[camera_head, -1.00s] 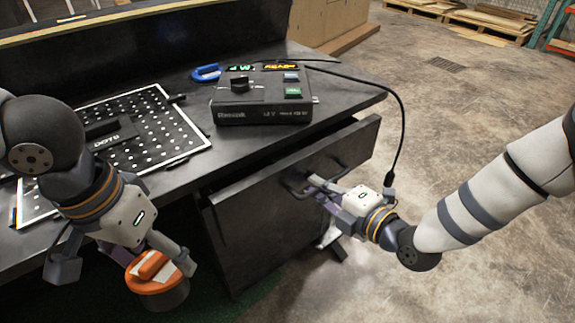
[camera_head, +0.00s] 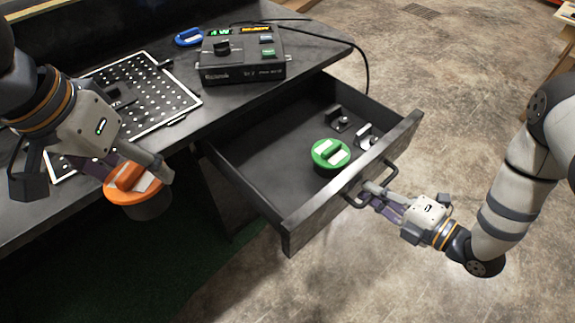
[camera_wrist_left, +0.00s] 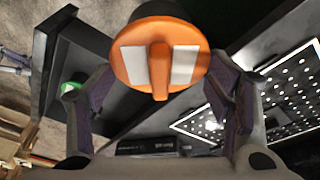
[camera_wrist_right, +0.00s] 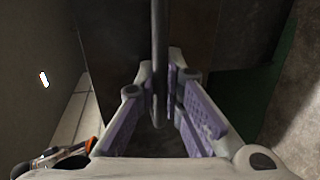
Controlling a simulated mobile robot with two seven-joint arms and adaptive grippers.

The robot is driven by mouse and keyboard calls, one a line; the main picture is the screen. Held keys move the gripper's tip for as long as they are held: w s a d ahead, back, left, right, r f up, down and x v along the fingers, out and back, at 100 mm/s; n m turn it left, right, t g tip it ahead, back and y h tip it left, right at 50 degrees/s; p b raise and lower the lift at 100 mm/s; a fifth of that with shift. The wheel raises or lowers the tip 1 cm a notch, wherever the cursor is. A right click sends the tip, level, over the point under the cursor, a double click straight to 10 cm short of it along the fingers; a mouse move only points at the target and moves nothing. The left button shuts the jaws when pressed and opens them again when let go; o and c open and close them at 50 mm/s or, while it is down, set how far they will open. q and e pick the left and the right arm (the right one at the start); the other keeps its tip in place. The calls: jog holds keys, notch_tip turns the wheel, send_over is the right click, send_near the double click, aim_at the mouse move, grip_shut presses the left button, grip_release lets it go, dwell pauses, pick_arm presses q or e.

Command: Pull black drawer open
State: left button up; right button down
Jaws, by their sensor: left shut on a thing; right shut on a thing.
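The black drawer (camera_head: 304,226) under the table stands far open, its inside in view. My right gripper (camera_head: 369,192) is shut on the drawer's dark bar handle (camera_head: 390,166) at the front panel. The right wrist view shows the handle (camera_wrist_right: 159,40) running between its purple-padded fingers (camera_wrist_right: 165,90). My left gripper (camera_head: 132,175) is shut on an orange-topped round piece (camera_head: 147,189) with a dark lower body, held in the air left of the drawer. The left wrist view shows its orange disc and raised grip (camera_wrist_left: 160,70) between the fingers.
Inside the drawer lie a green-topped round piece (camera_head: 330,153) and two small dark brackets (camera_head: 338,119). On the table are a black console box (camera_head: 243,70), a blue ring-like piece (camera_head: 189,37) and a perforated board (camera_head: 165,100). Floor right of the drawer is clear.

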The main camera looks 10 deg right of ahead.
pick_arm(q)
jog(key=shift+r, duration=0.55)
pick_arm(e)
jog(key=shift+v, duration=0.8)
jog(key=c, duration=2)
grip_release()
jog(key=shift+f, duration=0.1)
jog(key=v, duration=1.2)
jog(key=shift+s+d, duration=0.1)
